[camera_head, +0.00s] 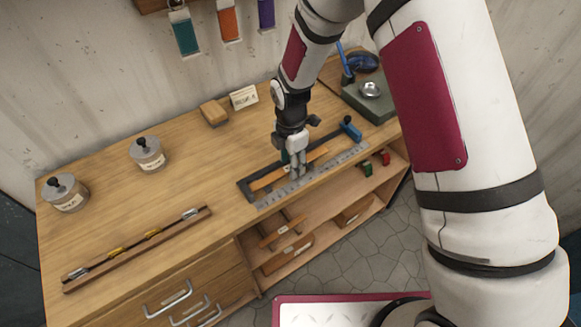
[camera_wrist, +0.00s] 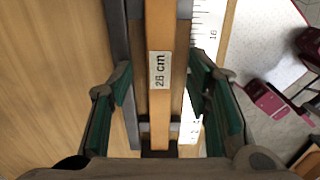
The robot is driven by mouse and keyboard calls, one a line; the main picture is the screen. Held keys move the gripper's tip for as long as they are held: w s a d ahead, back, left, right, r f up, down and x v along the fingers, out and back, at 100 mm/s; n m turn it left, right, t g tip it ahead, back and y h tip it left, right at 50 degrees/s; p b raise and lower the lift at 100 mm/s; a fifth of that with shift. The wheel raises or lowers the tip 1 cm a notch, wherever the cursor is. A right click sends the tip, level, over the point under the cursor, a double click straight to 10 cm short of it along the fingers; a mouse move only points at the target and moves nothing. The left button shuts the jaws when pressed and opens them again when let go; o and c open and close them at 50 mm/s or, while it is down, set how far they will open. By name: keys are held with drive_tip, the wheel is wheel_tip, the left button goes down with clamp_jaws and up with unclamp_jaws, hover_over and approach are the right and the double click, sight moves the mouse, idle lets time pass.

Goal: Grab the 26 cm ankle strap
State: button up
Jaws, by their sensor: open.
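An orange-tan strap (camera_head: 268,180) lies along a dark measuring frame (camera_head: 245,190) with a steel ruler at the front of the bench. In the wrist view the strap (camera_wrist: 160,105) runs up the middle and bears a white label (camera_wrist: 160,70); it reads "26 cm" or "28 cm", the second digit being hard to tell. My gripper (camera_head: 296,170) is over the frame, pointing down. In the wrist view its green-padded fingers (camera_wrist: 162,88) are apart, one on each side of the strap, with gaps between them and it. Part of the strap is hidden behind the gripper in the head view.
The ruler (camera_head: 330,166) and a blue-handled end (camera_head: 350,129) edge the frame. Two lidded jars (camera_head: 147,153), a tool rack (camera_head: 135,250), a wooden block (camera_head: 213,112) and a small sign (camera_head: 243,97) stand on the bench. An open shelf (camera_head: 300,237) lies below. The bench's middle is clear.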

drive_tip(key=c, duration=1)
drive_tip(key=shift+r, duration=0.15)
drive_tip(key=shift+c, duration=0.2)
